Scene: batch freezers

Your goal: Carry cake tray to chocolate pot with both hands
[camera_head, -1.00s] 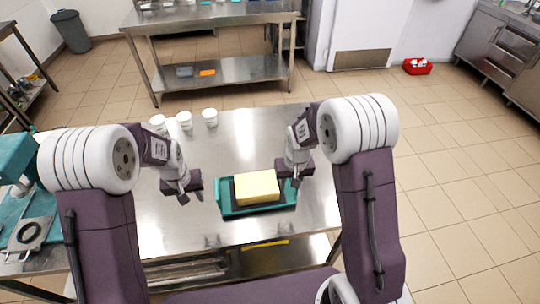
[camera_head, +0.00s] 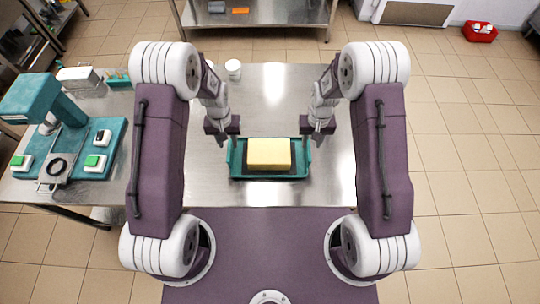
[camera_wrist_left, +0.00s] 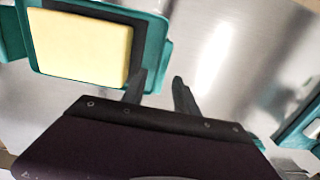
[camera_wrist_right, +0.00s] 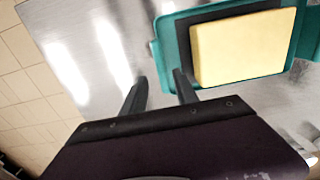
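The teal cake tray (camera_head: 234,172) lies on the steel table with a yellow block of cake (camera_head: 269,152) on it. My left gripper (camera_head: 226,143) is at the tray's left end and my right gripper (camera_head: 312,141) at its right end. In the left wrist view the open fingers (camera_wrist_left: 160,88) stand either side of the tray's end wall (camera_wrist_left: 158,50). In the right wrist view the open fingers (camera_wrist_right: 160,90) likewise stand either side of the other end wall (camera_wrist_right: 165,45). Whether they reach down to the rim is unclear. I cannot identify a chocolate pot.
A white cup (camera_head: 233,68) stands near the back edge. A steel shelf table (camera_head: 270,12) is beyond.

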